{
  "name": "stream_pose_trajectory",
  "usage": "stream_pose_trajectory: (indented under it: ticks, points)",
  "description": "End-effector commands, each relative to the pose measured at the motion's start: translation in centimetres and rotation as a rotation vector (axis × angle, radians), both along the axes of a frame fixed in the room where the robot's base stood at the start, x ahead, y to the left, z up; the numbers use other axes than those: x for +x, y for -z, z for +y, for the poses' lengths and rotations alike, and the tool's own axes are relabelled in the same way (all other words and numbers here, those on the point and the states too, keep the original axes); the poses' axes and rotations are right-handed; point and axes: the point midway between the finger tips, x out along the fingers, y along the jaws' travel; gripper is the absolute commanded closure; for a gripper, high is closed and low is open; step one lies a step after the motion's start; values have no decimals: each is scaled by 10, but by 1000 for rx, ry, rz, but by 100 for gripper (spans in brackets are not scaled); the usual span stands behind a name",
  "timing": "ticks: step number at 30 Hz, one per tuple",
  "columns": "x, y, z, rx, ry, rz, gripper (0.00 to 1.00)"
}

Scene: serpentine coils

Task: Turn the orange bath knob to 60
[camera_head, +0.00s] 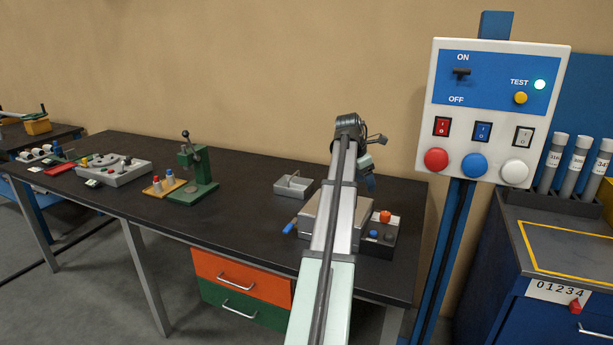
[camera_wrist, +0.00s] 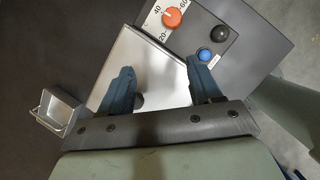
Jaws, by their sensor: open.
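The orange bath knob (camera_wrist: 172,17) shows at the top of the wrist view, on a pale dial plate with the numbers 20, 40 and 60 around it. A light mark on the knob seems to point close to 40. In the head view the knob (camera_head: 385,216) sits at the back of a dark control panel (camera_head: 392,232), right of a metal bath box (camera_head: 310,222). My gripper (camera_wrist: 160,82) is open and empty, its two blue fingers apart above the metal lid, short of the knob.
A blue button (camera_wrist: 204,55) and a black knob (camera_wrist: 220,34) sit close beside the orange knob. A small grey tray (camera_head: 293,187) stands behind the box. A green press (camera_head: 197,172) is farther left. A switch panel (camera_head: 492,110) rises at the right.

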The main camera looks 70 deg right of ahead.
Motion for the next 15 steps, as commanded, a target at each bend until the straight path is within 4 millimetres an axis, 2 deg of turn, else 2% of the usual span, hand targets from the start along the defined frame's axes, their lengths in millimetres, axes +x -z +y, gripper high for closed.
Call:
stream_pose_trajectory:
  ticks: [15]
  points:
    - [83,-4,14,-86,76,-133,36]
